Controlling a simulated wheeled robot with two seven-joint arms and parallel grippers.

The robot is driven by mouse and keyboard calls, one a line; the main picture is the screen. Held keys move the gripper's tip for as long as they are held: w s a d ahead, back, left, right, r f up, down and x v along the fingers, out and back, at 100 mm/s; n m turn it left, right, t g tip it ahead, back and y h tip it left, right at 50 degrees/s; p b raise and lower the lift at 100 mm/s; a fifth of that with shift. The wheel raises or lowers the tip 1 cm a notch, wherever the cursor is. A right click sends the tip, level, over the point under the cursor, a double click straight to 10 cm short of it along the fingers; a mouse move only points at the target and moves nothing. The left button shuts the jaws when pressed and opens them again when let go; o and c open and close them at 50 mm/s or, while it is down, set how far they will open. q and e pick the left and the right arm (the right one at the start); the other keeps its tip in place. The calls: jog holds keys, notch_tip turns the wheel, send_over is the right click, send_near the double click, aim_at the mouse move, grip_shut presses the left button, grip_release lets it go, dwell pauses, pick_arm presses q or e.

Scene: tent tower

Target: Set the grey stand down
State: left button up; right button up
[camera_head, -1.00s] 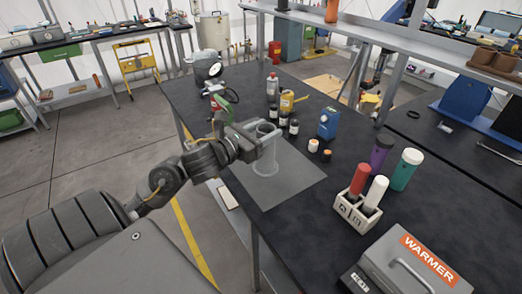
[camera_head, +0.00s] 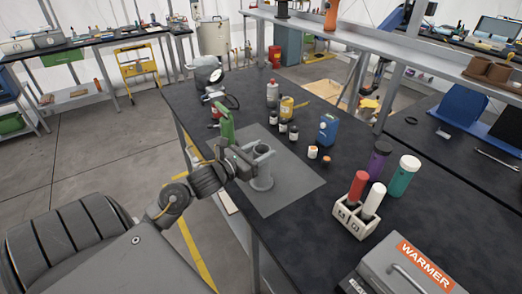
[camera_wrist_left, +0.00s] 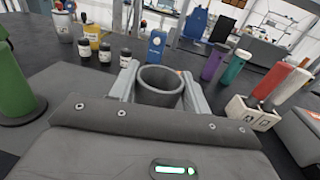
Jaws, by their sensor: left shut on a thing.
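The grey stand (camera_head: 262,180) is an upright, hollow, open-topped cylinder with a wider foot. It is over the grey mat (camera_head: 293,190) on the black table, and its foot appears to be at mat level; contact is hard to tell. My left gripper (camera_head: 256,158) is shut on it, reaching in from the left. In the left wrist view the stand's round rim (camera_wrist_left: 160,78) shows between the two fingers (camera_wrist_left: 160,88); its foot is hidden there. My right gripper is not in view.
A green object (camera_head: 226,125) stands close behind my left gripper, and large at left in the wrist view (camera_wrist_left: 14,85). Small bottles (camera_head: 282,128) and a blue box (camera_head: 327,128) are behind the mat. A white holder (camera_head: 349,220) is at right. The mat's front is clear.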

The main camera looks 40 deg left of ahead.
pick_arm(q)
jog(key=shift+f, duration=0.15)
jog(key=o, duration=1.5)
jog(key=shift+c, duration=0.2)
